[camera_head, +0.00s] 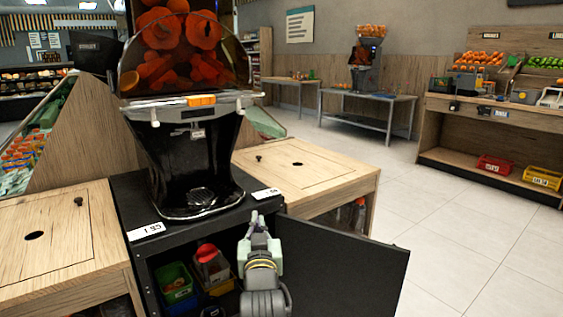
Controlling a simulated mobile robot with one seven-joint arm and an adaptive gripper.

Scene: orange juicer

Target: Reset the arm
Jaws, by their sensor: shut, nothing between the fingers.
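My gripper (257,219) is shut and empty. It stands in front of the black cabinet (262,195), near its top front edge and beside the open door. My arm reaches up to it from the bottom of the picture. The orange juicer (190,185), black with a clear hood full of oranges, stands on the cabinet behind my gripper.
The black cabinet door (350,270) is swung open to the right of my arm. Inside the cabinet are a green bin (175,283) and a red-topped item (208,258). Wooden counters (320,185) flank the cabinet. The tiled floor at right is clear.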

